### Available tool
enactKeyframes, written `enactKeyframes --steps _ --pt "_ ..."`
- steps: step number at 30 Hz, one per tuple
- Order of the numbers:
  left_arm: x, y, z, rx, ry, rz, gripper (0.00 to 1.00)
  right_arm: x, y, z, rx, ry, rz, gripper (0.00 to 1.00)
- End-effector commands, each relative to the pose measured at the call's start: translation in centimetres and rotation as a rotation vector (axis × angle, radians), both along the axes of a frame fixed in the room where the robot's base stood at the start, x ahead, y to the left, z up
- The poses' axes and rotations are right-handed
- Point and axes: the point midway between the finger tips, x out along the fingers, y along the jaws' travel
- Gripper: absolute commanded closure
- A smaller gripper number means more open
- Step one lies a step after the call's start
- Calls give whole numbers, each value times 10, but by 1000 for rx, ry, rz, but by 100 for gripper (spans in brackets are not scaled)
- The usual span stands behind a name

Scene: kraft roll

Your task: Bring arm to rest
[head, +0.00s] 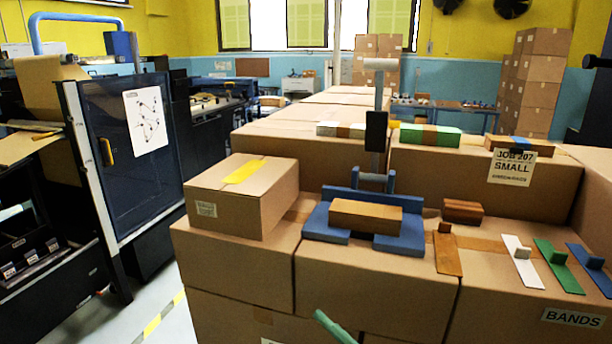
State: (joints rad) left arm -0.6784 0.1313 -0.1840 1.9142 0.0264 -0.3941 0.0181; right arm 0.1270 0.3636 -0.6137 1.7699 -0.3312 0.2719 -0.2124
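Neither of my arms nor my grippers shows clearly in the head view. A blue stand (341,222) sits on the front row of cartons, with a brown block (366,215) resting on it. A grey post with a black part (376,131) rises behind the block. A closed carton with yellow tape (242,195) stands left of the stand. A darker brown block (462,211) lies to its right. Brown (447,254), white (522,262), green (557,267) and blue (590,268) strips with small raised blocks lie further right.
Large cartons form the work surface, one labelled BANDS (573,318). Behind, a carton with a JOB 207 SMALL sign (513,167) stands higher, with banded stacks on top. A dark machine (130,150) stands left. A green bar (335,327) juts in at the bottom.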

Motion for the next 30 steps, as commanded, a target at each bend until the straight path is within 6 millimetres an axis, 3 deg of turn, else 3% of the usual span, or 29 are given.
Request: enactKeyframes --steps 1,4,8,12,15,19,30 --pt "0 0 0 0 0 0 100 -3 -12 -25 49 128 -58 10" --pt "0 0 0 0 1 0 100 -10 -40 -75 135 376 -179 10" --pt "0 0 0 0 1 0 100 -40 -79 -148 238 701 -342 10" --pt "0 0 0 0 1 0 100 -96 -117 -221 332 1024 -511 10" --pt "-1 0 0 0 1 0 100 -136 -137 -255 376 1191 -607 10" --pt "-1 0 0 0 1 0 100 -171 -151 -280 412 1321 -683 10" --pt "-1 0 0 0 1 0 100 -173 -151 -281 413 1327 -687 10"
